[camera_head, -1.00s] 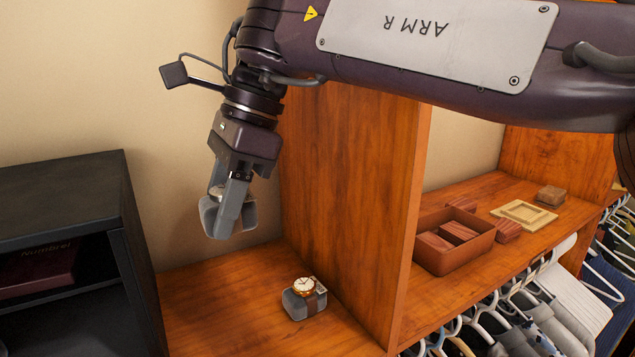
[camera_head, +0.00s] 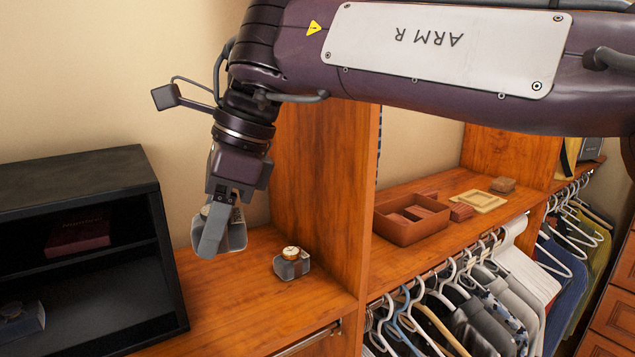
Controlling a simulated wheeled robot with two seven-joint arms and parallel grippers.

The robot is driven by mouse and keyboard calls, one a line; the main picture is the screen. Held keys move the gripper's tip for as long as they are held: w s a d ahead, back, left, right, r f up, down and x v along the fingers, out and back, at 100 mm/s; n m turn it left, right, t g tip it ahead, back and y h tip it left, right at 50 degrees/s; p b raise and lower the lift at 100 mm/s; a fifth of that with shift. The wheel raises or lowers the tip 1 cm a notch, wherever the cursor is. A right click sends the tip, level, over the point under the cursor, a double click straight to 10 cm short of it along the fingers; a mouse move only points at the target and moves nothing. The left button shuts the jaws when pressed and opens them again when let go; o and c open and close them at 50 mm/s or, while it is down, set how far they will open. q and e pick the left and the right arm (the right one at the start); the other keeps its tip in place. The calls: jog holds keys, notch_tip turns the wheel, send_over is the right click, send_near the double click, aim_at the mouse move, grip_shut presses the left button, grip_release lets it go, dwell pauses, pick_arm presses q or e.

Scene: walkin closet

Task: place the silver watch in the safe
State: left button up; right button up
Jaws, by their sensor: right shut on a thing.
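The black open-fronted safe (camera_head: 166,250) stands at the left with two dark compartments facing me. My right gripper (camera_head: 212,236) is shut on a grey watch cushion (camera_head: 236,236), held above the wooden shelf just right of the safe. The silver watch on this cushion is mostly hidden behind the fingers now. A second grey cushion with a gold-toned watch (camera_head: 291,253) sits on the shelf, right of and below my gripper, apart from it. My left gripper is not in view.
In the safe, a dark red box (camera_head: 78,236) lies on the upper level and a dark cushion with a watch (camera_head: 20,322) below. The wooden divider (camera_head: 318,190) stands right of my gripper. A brown tray (camera_head: 408,230) and hanging clothes are farther right.

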jog(key=shift+w+d+f+m, duration=0.2)
jog(key=shift+w+d+m, duration=0.1)
jog(key=shift+m, duration=0.2)
jog(key=m, duration=0.1)
jog(key=d+m+t, duration=0.1)
jog(key=shift+s+d+f+m, duration=0.1)
jog(key=shift+f+m, duration=0.2)
jog(key=shift+f, duration=0.1)
jog(key=s+d+f+n+g+h, duration=0.2)
jog(key=d+f+n, duration=0.7)
jog(key=d+f, duration=0.4)
jog(key=s+d+f+n+g+h, duration=0.2)
jog(key=d+f+n, duration=0.7)
jog(key=d+f, duration=0.5)
jog(key=shift+s+d, duration=0.35)
jog(key=shift+d, duration=1.1)
